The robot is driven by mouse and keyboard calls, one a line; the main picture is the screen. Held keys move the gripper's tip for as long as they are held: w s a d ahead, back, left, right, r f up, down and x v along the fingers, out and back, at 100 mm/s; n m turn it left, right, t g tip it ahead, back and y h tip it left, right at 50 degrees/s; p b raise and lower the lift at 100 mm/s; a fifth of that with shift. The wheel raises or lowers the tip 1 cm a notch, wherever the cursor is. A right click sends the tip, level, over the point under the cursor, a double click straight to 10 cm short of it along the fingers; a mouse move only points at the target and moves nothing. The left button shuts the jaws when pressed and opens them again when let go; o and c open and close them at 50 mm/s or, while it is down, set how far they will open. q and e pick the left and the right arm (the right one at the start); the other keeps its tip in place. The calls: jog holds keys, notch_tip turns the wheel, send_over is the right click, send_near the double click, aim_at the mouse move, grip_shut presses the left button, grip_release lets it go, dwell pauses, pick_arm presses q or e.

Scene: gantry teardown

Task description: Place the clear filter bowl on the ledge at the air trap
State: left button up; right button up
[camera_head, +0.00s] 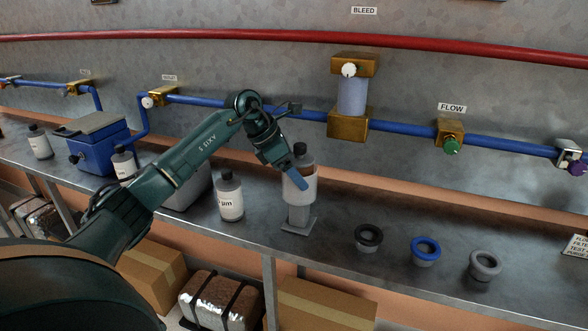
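A translucent whitish cup, which looks like the clear filter bowl (303,193), is at the top of a small grey stand (299,217) on the bench, with a dark-capped bottle (300,155) showing above its rim. My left gripper (296,178) is at this cup, and one blue finger lies across its near side. The other finger is hidden, so I cannot tell whether the gripper grips it. Under the BLEED sign, the unit that looks like the air trap has a bluish clear cylinder (352,97) between an upper brass block and a lower brass block (348,124). My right gripper is out of view.
A labelled bottle (230,198) stands left of the stand. Black (368,236), blue (426,250) and grey (486,264) ring-topped cups stand to the right. A blue pipe (400,129) runs along the wall. The bench behind the cups is clear.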

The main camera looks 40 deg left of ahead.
pick_arm(q)
jog(key=o, duration=0.4)
jog(key=shift+r, duration=0.1)
jog(key=shift+s+r, duration=0.1)
jog(key=shift+r, duration=0.15)
jog(key=v, duration=1.1)
jog(key=shift+s+a+r, duration=0.1)
jog(key=shift+a+r, duration=0.05)
jog(key=shift+r, duration=0.15)
jog(key=shift+a, duration=0.1)
